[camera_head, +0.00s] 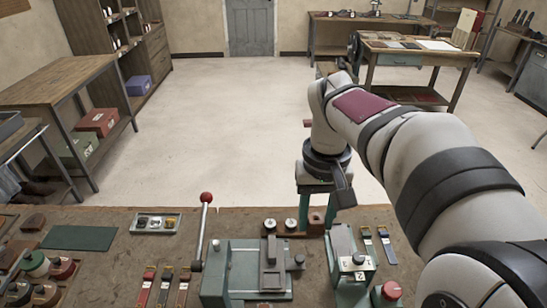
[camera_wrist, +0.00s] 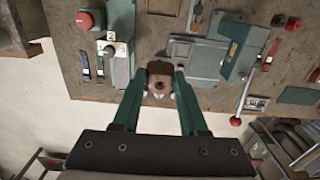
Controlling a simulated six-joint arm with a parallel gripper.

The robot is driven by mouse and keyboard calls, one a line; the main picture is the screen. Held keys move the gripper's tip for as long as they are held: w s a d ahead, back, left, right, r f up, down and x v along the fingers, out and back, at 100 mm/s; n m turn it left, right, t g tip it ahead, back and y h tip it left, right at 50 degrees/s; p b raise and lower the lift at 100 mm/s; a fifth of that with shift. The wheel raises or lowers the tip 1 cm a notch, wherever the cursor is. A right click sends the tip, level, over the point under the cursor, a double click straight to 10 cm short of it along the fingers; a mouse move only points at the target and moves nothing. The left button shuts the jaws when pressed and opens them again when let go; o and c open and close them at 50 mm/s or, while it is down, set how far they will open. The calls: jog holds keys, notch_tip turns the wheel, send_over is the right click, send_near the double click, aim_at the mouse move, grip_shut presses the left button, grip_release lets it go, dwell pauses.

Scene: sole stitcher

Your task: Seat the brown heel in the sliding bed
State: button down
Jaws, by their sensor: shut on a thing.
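The brown heel (camera_head: 317,219) is between the two green fingers of my gripper (camera_head: 317,213), near the far edge of the bench. In the wrist view my gripper (camera_wrist: 160,84) is shut on the heel (camera_wrist: 160,72), whose face shows a dark round hole. The grey-green machine (camera_head: 229,268) stands left of and nearer than the gripper. A grey sliding plate (camera_head: 272,281), which looks like the sliding bed, sits on it; the wrist view shows grey plates (camera_wrist: 181,50) there. The heel is apart from this plate. Its exact height above the bench cannot be told.
A lever with a red knob (camera_head: 207,198) rises left of the machine. A dial unit (camera_head: 352,262) and red button (camera_head: 391,291) stand to the right. Two small round pieces (camera_head: 280,225) are beside the gripper. A small tray (camera_head: 156,223) and green mat (camera_head: 79,238) lie left.

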jog(key=shift+d+r, duration=0.3)
jog(key=shift+d, duration=0.45)
jog(key=shift+d+f+m, duration=0.1)
jog(key=shift+m, duration=0.2)
jog(key=w+a+f+m, duration=0.3)
jog(key=a+f+m, duration=0.1)
jog(key=f+m, duration=0.3)
jog(key=m, duration=1.1)
send_over(272, 280)
notch_tip(272, 280, down, 11)
jog(key=shift+f, duration=1)
jog(key=shift+f, duration=2.4)
jog(key=shift+f, duration=0.4)
